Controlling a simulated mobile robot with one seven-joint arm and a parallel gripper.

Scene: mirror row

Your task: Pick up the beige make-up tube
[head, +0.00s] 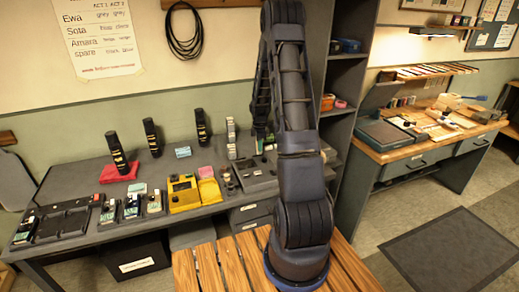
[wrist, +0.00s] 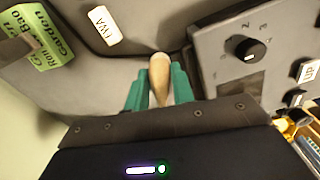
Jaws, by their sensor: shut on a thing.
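In the wrist view the beige make-up tube (wrist: 159,78) stands between the two green fingers of my gripper (wrist: 160,85). The fingers are shut on it, one on each side, and its rounded end reaches out past the fingertips. A dark grey surface lies behind it; I cannot tell whether the tube touches it. In the head view my arm hides the gripper and the tube.
A panel with a black knob (wrist: 249,49) is close on the right in the wrist view. A white EWA tag (wrist: 104,25) and a green-labelled block (wrist: 46,36) lie on the left. In the head view, several black handsets (head: 117,152) and a yellow box (head: 183,193) occupy the grey table.

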